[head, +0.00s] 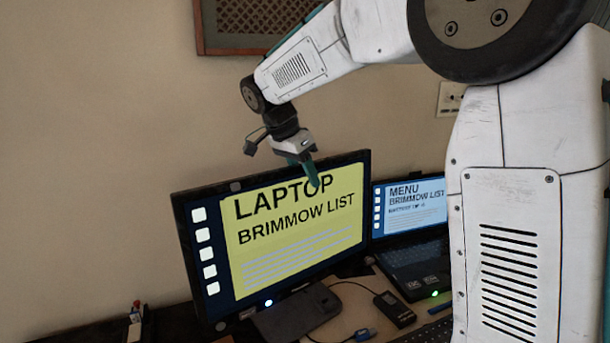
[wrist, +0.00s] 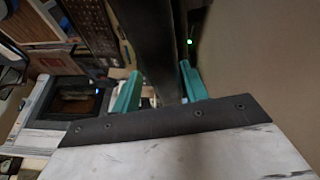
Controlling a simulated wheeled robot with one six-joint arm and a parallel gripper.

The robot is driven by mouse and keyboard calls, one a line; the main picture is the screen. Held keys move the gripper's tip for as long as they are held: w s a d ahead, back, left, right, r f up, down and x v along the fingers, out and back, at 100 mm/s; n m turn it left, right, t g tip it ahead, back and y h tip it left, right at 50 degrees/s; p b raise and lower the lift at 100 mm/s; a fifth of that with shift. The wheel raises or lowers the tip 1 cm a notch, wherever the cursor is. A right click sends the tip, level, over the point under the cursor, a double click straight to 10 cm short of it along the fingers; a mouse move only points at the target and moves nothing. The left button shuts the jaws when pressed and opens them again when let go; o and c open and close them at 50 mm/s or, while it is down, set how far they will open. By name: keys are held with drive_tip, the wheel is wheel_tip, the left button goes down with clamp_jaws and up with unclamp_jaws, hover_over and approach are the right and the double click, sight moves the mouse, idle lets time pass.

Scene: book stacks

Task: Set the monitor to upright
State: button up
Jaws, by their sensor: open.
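The monitor (head: 296,215) stands on the desk in the head view, its lit yellow screen reading "LAPTOP BRIMMOW LIST". Its left edge slants in the picture; its exact tilt is hard to judge. Its base (head: 297,312) shows below. My gripper (head: 306,170) is at the monitor's top edge, right of its middle, with a teal finger overlapping the screen's top. In the wrist view my gripper (wrist: 160,71) has its teal fingers apart, with the monitor's dark edge (wrist: 157,40) running between them. Whether either finger touches it I cannot tell.
A laptop (head: 410,235) with a blue "MENU" screen stands close on the right. A small black device (head: 394,309) and cables lie in front. A holder with pens (head: 138,322) is at lower left. The wall (head: 90,150) rises behind the monitor.

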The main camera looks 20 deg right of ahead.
drive_tip(key=v, duration=0.7)
drive_tip(key=shift+a+r, duration=0.15)
drive_tip(key=shift+r, duration=0.1)
